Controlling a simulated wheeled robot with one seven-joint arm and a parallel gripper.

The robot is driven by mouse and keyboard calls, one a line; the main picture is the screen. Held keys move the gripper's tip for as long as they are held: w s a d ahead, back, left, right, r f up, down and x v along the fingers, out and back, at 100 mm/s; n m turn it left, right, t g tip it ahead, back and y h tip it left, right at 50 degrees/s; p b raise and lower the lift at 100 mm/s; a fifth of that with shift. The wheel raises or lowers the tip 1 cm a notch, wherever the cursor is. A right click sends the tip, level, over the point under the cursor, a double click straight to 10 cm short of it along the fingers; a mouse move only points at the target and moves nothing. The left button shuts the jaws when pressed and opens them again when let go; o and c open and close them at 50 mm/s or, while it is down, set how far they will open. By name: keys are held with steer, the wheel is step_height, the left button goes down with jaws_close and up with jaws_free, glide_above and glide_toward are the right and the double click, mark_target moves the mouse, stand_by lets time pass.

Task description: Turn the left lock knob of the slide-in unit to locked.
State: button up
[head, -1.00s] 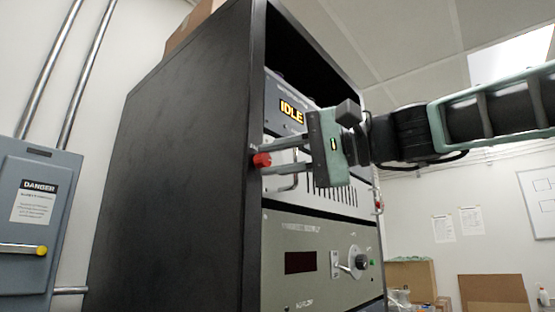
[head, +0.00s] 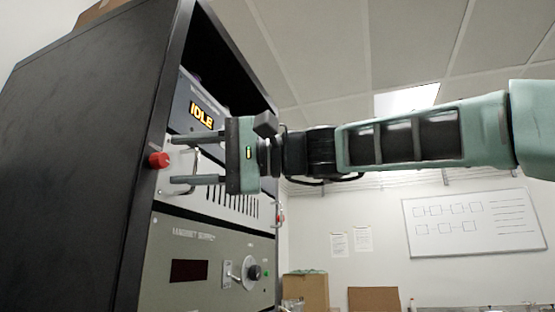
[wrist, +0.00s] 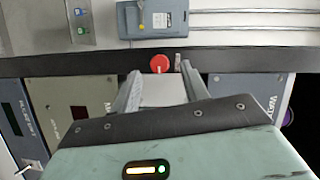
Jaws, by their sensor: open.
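The slide-in unit (head: 216,200) is a light panel with slots and a bar handle, seated in the black rack between two other units. Its left lock knob (head: 159,160) is round and red, at the rack's left front edge. The wrist view also shows the red knob (wrist: 159,64). My gripper (head: 172,160) is open and empty, with one finger above and one below the knob's level. In the wrist view the knob appears between the fingertips (wrist: 160,70). I cannot tell whether the fingers touch it. No lock marking is readable.
The IDLE display unit (head: 201,115) is above and the magnet supply (head: 205,262) below. The slide-in unit's bar handle (head: 194,170) lies close to my fingers. Another red knob (head: 280,218) is at the right edge. Cardboard boxes (head: 305,288) stand behind.

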steer(key=d+r+b, duration=0.1)
steer(key=d+b, duration=0.2)
steer(key=d, duration=1.2)
steer(key=shift+d, duration=0.1)
steer(key=s+a+f+m+h+p, duration=0.15)
steer(key=f+h, duration=0.25)
steer(key=f, duration=1.1)
steer(key=s+a+f+h, duration=0.15)
steer(key=f+h, duration=0.25)
steer(key=f, duration=1)
steer(key=s+d+f+n+h, duration=0.3)
steer(key=s+d+f, duration=0.3)
steer(key=f, duration=0.6)
steer(key=s+d+f+n+h+p, duration=0.1)
steer(key=s+d+f+n+h, duration=0.3)
steer(key=f, duration=0.9)
steer(key=s+d+h, duration=0.1)
steer(key=s+d, duration=0.2)
steer(key=s, duration=0.2)
steer(key=shift+f+h+p, duration=0.2)
steer(key=shift+h+p, duration=0.1)
